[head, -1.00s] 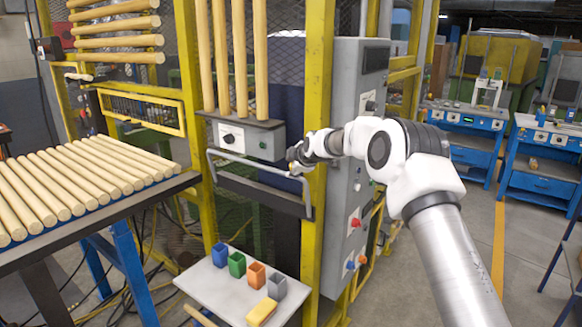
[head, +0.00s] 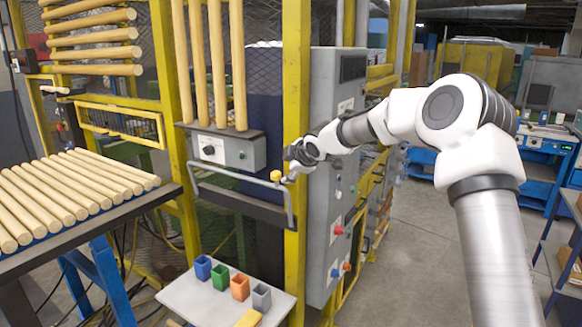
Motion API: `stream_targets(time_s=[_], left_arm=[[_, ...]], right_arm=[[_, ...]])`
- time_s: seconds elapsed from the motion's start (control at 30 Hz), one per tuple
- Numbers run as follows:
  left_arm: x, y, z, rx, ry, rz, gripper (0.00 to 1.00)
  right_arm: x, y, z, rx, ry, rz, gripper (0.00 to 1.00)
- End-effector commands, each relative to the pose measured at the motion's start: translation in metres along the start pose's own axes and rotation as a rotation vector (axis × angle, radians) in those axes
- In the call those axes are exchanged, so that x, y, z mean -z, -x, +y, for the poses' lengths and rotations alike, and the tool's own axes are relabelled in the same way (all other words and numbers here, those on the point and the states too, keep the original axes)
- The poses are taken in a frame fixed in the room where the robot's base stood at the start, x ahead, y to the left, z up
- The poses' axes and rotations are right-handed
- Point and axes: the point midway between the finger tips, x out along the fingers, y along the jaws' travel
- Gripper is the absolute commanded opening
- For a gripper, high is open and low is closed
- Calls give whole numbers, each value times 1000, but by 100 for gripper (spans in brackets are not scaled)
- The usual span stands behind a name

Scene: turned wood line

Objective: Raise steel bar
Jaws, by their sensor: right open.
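The steel bar (head: 240,174) is a thin grey U-shaped handle, its long side crossing the front of the frame below the grey control box. Its two ends bend down to a dark ledge. My right gripper (head: 288,166) is open and empty by the bar's right corner, just above it in the picture. Whether it touches the bar I cannot tell. A small yellow ball-shaped knob (head: 276,175) shows at the gripper's left, by the bar. My left gripper is out of view.
The control box (head: 232,153) carries upright wooden rods (head: 220,60). A yellow post (head: 295,110) stands close behind my gripper, with a grey cabinet (head: 322,250) to its right. Below is a pale shelf (head: 195,300) with coloured cups. Rods cover the table at left.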

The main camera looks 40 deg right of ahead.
Motion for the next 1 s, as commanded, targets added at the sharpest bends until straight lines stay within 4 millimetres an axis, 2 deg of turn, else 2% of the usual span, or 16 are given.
stream_targets(time_s=[0.13, 0.37, 0.47, 0.53, 0.6, 0.7, 0.77, 0.83, 0.93, 1.0], left_arm=[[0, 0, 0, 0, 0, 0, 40], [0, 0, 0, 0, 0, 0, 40], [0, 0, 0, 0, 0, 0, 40], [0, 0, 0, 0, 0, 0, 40], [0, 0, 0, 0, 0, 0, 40], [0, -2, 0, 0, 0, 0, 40], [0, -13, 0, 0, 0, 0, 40], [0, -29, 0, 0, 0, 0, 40], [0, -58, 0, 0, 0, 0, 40], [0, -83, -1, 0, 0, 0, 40]], right_arm=[[-1, 13, 0, -1, -1, 0, 59], [-1, 14, 0, -1, 1, -1, 59], [-1, 14, 0, -1, 18, 0, 27], [4, 14, 4, -20, 90, 21, 2], [21, 15, 14, -86, 211, 96, 0], [59, 21, 14, -253, 408, 252, 0], [73, 22, 3, -390, 501, 311, 0], [76, 23, -13, -547, 570, 317, 0], [57, 21, -45, -719, 609, 231, 0], [33, 11, -81, -762, 581, 157, 0]])
